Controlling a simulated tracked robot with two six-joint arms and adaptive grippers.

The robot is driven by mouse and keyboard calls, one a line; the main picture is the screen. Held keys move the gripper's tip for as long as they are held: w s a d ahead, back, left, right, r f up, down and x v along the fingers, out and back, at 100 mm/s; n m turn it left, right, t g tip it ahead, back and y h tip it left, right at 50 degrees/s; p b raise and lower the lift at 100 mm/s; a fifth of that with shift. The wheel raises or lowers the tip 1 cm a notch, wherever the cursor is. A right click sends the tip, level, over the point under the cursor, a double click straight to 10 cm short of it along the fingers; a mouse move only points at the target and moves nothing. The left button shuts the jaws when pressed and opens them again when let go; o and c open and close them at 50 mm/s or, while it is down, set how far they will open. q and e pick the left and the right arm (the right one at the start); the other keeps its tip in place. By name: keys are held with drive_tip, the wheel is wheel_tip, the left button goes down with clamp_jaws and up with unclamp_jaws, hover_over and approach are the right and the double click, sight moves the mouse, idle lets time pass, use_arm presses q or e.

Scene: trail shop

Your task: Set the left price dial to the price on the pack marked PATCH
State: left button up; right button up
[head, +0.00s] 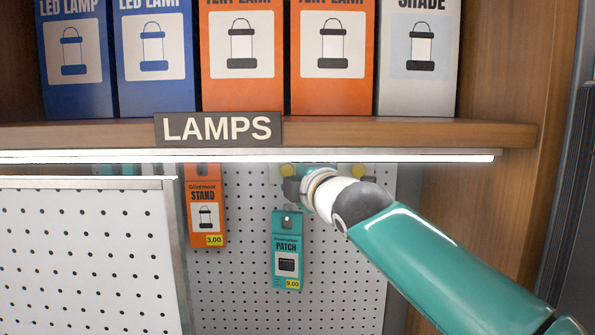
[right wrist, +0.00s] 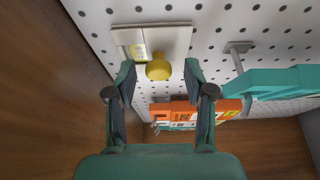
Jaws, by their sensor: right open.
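The teal pack marked PATCH (head: 286,262) hangs on the pegboard in the head view, with a yellow tag reading 9.00. Two yellow dials show under the shelf: the left price dial (head: 287,170) and a right one (head: 358,170), both partly hidden. My right gripper (head: 292,187) is at the left dial in the head view, its fingers mostly hidden. In the right wrist view my right gripper (right wrist: 158,75) is open, with a yellow dial knob (right wrist: 158,68) between and just beyond its fingertips. The dial's setting is not readable. My left gripper is out of view.
An orange STAND pack (head: 206,212), tagged 3.00, hangs left of PATCH. The shelf (head: 400,134) with a LAMPS sign and lamp boxes overhangs the dials. A white perforated panel (head: 80,255) stands at the left. Wood walls flank the pegboard.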

drive_tip(key=shift+c, duration=0.3)
clamp_jaws()
drive_tip(key=shift+d+f, duration=0.15)
drive_tip(key=shift+f+m+b, duration=0.2)
drive_tip(key=shift+m+b, duration=0.3)
drive_tip(key=shift+b, duration=0.4)
drive_tip(key=m+b, duration=0.1)
drive_tip(key=b, duration=0.1)
drive_tip(key=m+t+b, duration=0.1)
drive_tip(key=b, duration=0.1)
drive_tip(key=m+b, duration=0.2)
drive_tip(key=shift+s+a+f+t, duration=0.1)
drive_tip(key=shift+a+f+t, duration=0.2)
drive_tip(key=shift+t, duration=0.1)
drive_tip(key=shift+r+m+t+b, duration=0.2)
drive_tip(key=shift+m+t+b, duration=0.2)
drive_tip(key=shift+m+b, duration=0.5)
drive_tip(key=shift+r+m, duration=0.2)
drive_tip(key=shift+m, duration=0.1)
drive_tip(key=shift+r, duration=0.1)
